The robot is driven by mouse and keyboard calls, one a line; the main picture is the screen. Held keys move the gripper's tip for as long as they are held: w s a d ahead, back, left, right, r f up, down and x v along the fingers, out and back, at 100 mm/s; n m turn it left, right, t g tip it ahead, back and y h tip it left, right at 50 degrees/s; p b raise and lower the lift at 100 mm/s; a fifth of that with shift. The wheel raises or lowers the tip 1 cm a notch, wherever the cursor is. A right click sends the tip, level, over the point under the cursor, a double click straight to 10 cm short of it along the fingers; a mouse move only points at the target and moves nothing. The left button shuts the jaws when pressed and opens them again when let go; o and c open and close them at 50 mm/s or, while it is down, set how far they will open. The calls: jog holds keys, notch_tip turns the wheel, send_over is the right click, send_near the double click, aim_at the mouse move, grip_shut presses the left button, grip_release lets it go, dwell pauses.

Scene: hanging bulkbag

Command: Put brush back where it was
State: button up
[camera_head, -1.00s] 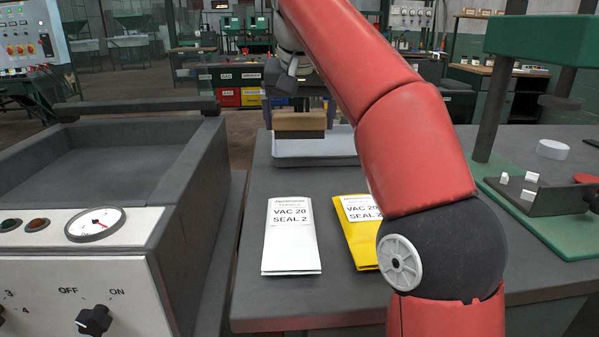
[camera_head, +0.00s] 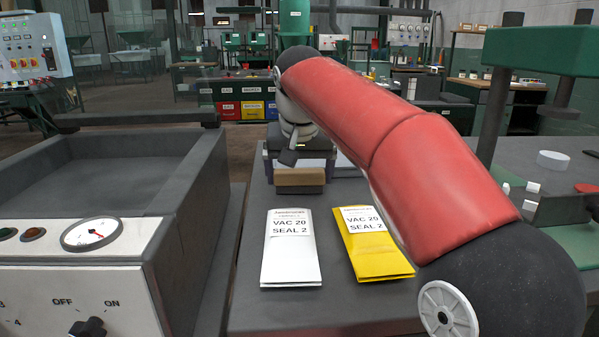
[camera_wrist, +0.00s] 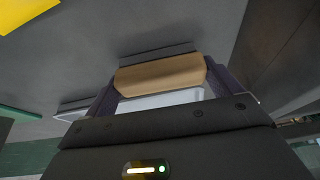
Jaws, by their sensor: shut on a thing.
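The brush (camera_head: 300,177) has a tan wooden block and dark bristles. My gripper (camera_head: 300,168) is shut on its block, a finger at each end. The wrist view shows the brush (camera_wrist: 160,76) between the two dark purple fingers of my gripper (camera_wrist: 162,80). The brush is at the far part of the dark bench, beyond the white packet. A pale tray (camera_head: 342,160) shows partly behind my gripper; the wrist view shows a pale surface beyond the block. I cannot tell whether the bristles touch the bench.
A white packet (camera_head: 290,252) and a yellow packet (camera_head: 372,250) lie on the bench (camera_head: 240,300). A dark-walled machine (camera_head: 190,215) with a gauge stands at the left. A green press stand (camera_head: 530,60) rises at the right. The bench between the brush and packets is clear.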

jog(key=shift+f, duration=0.1)
jog(key=shift+f, duration=0.1)
jog(key=o, duration=0.6)
jog(key=shift+f+b, duration=0.1)
jog(key=shift+b, duration=0.35)
jog(key=p+v, duration=0.2)
jog(key=v, duration=0.6)
jog(key=shift+a, duration=0.15)
